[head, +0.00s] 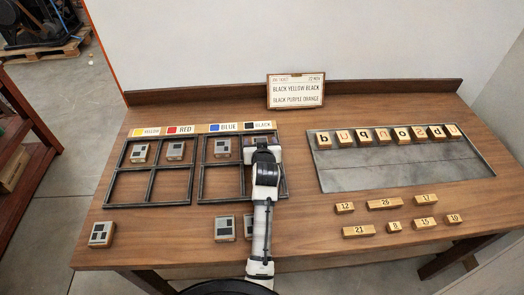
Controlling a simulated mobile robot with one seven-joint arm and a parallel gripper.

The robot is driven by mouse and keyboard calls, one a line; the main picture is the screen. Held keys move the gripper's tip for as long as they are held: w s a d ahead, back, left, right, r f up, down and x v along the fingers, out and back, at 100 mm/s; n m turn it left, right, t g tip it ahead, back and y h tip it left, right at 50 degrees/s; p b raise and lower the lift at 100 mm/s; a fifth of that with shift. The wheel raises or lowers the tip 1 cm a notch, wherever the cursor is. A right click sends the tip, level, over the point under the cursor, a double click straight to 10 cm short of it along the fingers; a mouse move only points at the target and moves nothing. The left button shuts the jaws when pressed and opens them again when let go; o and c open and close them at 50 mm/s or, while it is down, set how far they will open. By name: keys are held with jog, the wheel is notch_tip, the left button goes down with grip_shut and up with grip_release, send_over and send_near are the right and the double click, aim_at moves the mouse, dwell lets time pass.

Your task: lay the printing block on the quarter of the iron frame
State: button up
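Two dark iron frames, a left one (150,186) and a right one (222,181), lie side by side on the wooden table, each split into quarters. Small grey printing blocks with dark squares sit in both upper quarters of the left frame (139,153) and in the upper left quarter of the right frame (222,148). Loose blocks lie in front: one at far left (102,234), one below the right frame (224,229) and another beside my arm (248,226). My gripper (262,147) is over the right frame's upper right quarter. Its fingers and anything between them are hidden.
Colour labels (187,129) line the frames' back edge. A card (296,90) stands at the back. A metal tray (420,173) with a row of letter blocks is at right. Several numbered wooden pieces (385,203) lie in front of it.

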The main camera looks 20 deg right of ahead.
jog(key=b+v, duration=0.3)
jog(key=v, duration=0.8)
jog(key=shift+r, duration=0.2)
